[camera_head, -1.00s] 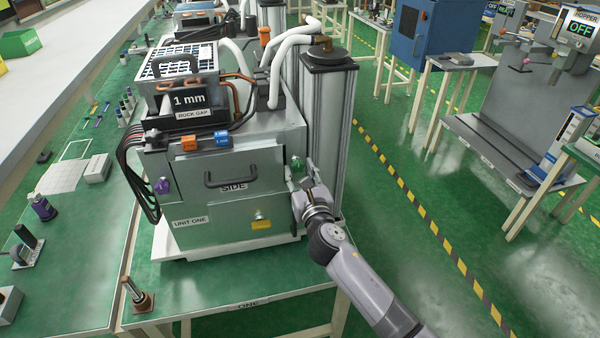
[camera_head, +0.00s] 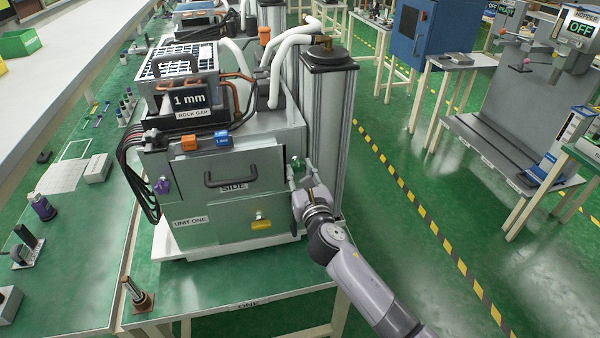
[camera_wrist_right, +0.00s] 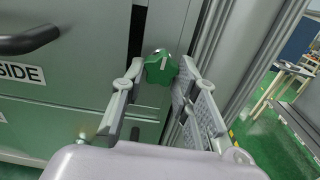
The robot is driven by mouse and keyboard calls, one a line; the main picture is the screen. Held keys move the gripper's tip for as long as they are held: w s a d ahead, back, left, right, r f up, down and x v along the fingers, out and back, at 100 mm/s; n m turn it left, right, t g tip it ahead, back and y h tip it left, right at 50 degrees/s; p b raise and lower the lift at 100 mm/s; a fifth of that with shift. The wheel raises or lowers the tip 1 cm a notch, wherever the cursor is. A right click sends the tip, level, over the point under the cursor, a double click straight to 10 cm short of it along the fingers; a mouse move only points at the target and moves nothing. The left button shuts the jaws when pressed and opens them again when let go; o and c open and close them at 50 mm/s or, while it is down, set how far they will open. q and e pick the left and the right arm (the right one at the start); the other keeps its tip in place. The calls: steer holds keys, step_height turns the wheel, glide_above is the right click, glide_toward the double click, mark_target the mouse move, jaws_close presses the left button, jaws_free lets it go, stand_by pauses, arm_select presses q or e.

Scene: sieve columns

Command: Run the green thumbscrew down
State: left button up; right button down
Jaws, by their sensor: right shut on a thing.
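The green thumbscrew (camera_head: 298,164) is on the right side of the front of the grey machine marked UNIT ONE (camera_head: 215,190). It also shows in the right wrist view (camera_wrist_right: 161,68), as a lobed green knob with a pale mark on its face. My right gripper (camera_head: 301,172) reaches it from the front, with one finger on each side. In the right wrist view the fingertips (camera_wrist_right: 162,76) are shut on the knob. The screw's shaft is hidden behind the knob. My left gripper is not in view.
A drawer with a dark handle (camera_head: 229,178), marked SIDE, is left of the thumbscrew. A purple knob (camera_head: 162,186) is at the machine's left. A tall grey column (camera_head: 330,130) stands close behind on the right.

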steer(key=m+b, duration=0.1)
steer(key=m, duration=0.5)
steer(key=shift+a, duration=0.1)
steer(key=shift+m, duration=0.4)
stand_by(0.3)
steer(key=c, duration=1.5)
jaws_free()
steer(key=shift+c, duration=0.2)
steer(key=v, duration=1.2)
